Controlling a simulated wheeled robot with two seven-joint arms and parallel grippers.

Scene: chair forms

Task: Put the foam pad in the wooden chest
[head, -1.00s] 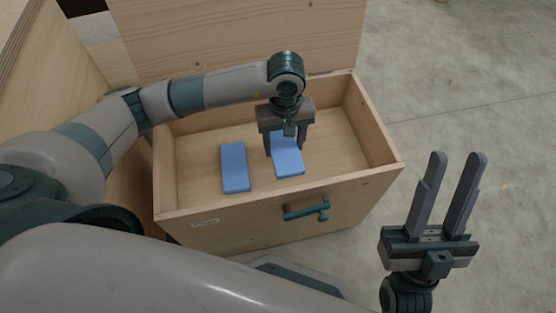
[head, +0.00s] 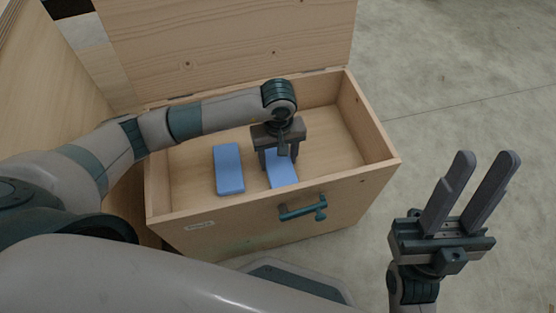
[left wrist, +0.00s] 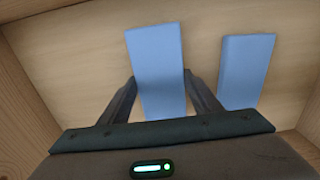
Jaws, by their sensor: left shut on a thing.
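The wooden chest (head: 250,222) stands open, its lid (head: 230,45) raised at the back. My left gripper (head: 278,162) is inside the chest, pointing down and shut on a blue foam pad (head: 282,176). In the left wrist view the held foam pad (left wrist: 156,62) sits between the two fingers and extends beyond them. In the head view the gripper hides the pad's upper part. I cannot tell whether the pad touches the chest floor. My right gripper (head: 468,200) is open and empty, outside the chest at the right.
A second blue pad (head: 228,168) lies on the chest floor left of the held one; it also shows in the left wrist view (left wrist: 247,68). A dark green handle (head: 303,208) sticks out from the chest front. The chest floor right of my left gripper is clear.

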